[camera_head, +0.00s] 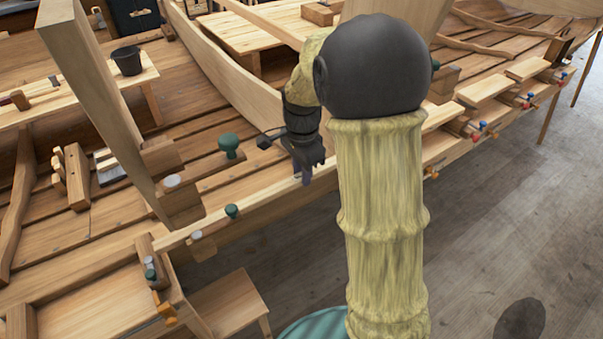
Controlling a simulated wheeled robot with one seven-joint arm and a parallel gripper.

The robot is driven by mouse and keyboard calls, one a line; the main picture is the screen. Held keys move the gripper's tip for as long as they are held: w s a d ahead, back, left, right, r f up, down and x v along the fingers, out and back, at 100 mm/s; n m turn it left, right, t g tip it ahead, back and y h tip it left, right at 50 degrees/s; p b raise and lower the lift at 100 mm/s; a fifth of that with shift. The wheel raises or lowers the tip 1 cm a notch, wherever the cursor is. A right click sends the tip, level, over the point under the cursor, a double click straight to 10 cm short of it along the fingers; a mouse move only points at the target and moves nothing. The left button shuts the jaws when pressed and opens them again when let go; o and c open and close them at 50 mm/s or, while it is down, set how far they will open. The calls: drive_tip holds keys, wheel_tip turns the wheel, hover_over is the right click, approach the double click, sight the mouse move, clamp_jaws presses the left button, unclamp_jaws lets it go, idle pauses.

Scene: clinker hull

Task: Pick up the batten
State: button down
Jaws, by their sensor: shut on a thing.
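The batten (265,196) looks like a long, thin pale strip of wood running diagonally along the near edge of the hull. My gripper (304,175) points down over this strip, with its fingers shut on it near the middle of the picture. The fingertips are small and dark here, so the exact grip is hard to see. My own arm hides the strip to the right of the gripper. I cannot tell whether the strip is lifted or still rests on the edge.
A green-topped knob (229,143) stands just left of my gripper. An upright plank (100,100) rises at the left. A dark bucket (127,60) sits on a bench behind. Several clamps line the edge at right. Open floor (500,220) lies at lower right.

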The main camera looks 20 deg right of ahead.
drive_tip(key=shift+r, duration=0.1)
drive_tip(key=shift+s+r+b, duration=0.15)
drive_tip(key=shift+r+b, duration=0.05)
drive_tip(key=shift+b, duration=0.35)
wheel_tip(320, 180, up, 10)
drive_tip(key=r+b, duration=0.1)
drive_tip(key=s+d+b, duration=0.2)
drive_tip(key=s+b, duration=0.1)
drive_tip(key=s, duration=0.6)
drive_tip(key=s+d+b, duration=0.2)
drive_tip(key=s+b, duration=0.1)
drive_tip(key=s, duration=0.7)
drive_tip(key=shift+s+b, duration=0.15)
drive_tip(key=shift+b, duration=0.15)
drive_tip(key=shift+d, duration=0.1)
